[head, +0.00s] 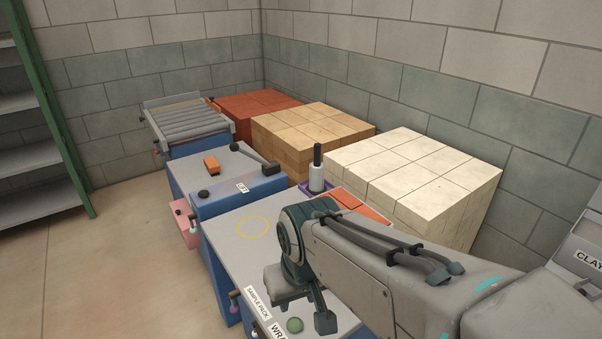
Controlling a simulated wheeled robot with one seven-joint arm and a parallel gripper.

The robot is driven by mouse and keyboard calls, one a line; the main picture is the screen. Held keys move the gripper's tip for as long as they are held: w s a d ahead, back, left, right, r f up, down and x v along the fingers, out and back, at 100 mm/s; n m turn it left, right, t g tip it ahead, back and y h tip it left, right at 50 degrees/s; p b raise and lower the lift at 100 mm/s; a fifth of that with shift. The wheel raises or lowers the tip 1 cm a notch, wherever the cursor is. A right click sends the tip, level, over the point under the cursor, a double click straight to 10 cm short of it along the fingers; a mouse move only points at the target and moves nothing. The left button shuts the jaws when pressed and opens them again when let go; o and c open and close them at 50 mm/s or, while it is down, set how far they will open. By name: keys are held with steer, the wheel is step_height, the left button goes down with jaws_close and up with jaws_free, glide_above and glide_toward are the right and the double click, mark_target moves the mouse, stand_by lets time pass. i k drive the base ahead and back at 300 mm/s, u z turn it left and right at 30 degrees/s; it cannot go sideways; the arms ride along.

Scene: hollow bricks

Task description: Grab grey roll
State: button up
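A pale grey roll (317,178) stands upright at the back edge of the near worktop. A dark post or handle rises from its top, and a purple holder (331,188) is around or behind its foot. My gripper (303,302) hangs over the front part of the worktop (228,226), nearer the camera than the roll and apart from it.
A green knob (295,325) is near my gripper. Cream (420,175) and tan (312,125) brick stacks stand behind. A blue machine (238,190) adjoins on the left.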

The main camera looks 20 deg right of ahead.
mark_target(316, 186)
steer(key=k, duration=0.25)
steer(key=u, duration=1.2)
steer(key=i, duration=2.7)
steer(key=z, duration=3.75)
steer(key=i, duration=0.5)
steer(key=z, duration=0.05)
